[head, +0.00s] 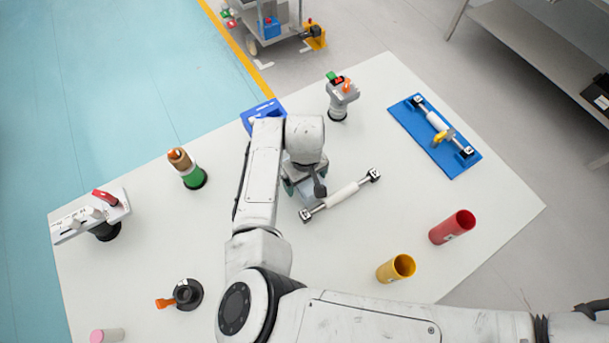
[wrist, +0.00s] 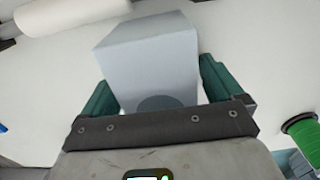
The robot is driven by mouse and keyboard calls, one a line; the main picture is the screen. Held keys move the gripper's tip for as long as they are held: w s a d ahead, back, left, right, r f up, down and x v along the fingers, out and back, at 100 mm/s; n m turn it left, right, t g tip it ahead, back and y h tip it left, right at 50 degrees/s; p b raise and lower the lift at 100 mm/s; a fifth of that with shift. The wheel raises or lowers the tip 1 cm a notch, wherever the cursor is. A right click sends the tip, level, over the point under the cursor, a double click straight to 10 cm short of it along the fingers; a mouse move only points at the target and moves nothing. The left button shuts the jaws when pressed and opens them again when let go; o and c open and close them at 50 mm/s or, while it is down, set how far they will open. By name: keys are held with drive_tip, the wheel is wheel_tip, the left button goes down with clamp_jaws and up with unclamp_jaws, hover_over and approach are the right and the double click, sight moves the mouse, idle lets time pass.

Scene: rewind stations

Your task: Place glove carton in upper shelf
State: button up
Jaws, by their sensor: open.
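A pale blue-grey box, which looks like the glove carton (wrist: 150,55), stands on the white table between the two teal fingers of my gripper (wrist: 157,80). A dark oval mark shows on its near face. My gripper is open, with one finger on each side of the carton; I cannot tell whether either finger touches it. In the head view the carton (head: 313,197) is mostly hidden under my gripper (head: 304,186). A grey metal shelf (head: 535,45) shows at the top right, beyond the table; I cannot tell which level it is.
A white roll on a rod (head: 342,195) lies close beside the carton. A blue bin (head: 262,115) and a grey stand (head: 342,97) are behind. A green-based spool (head: 188,170) stands left.

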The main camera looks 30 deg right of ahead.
sight(308, 189)
drive_tip(key=shift+c, duration=0.4)
drive_tip(key=c, duration=1.2)
drive_tip(key=shift+r, duration=0.1)
drive_tip(key=shift+w+r, duration=0.1)
drive_tip(key=shift+r, duration=0.5)
drive_tip(key=s+r, duration=0.1)
drive_tip(key=r, duration=0.1)
drive_tip(key=s+a+r, duration=0.1)
drive_tip(key=r, duration=0.1)
drive_tip(key=s+r+b, duration=0.1)
drive_tip(key=s+r, duration=0.1)
drive_tip(key=shift+a+r, duration=0.35)
drive_tip(key=shift+a, duration=0.05)
drive_tip(key=s+a+r+b, duration=0.2)
drive_tip(key=s+r, duration=0.3)
drive_tip(key=s, duration=0.4)
drive_tip(key=shift+a, duration=0.85)
drive_tip(key=shift+s+f, duration=0.1)
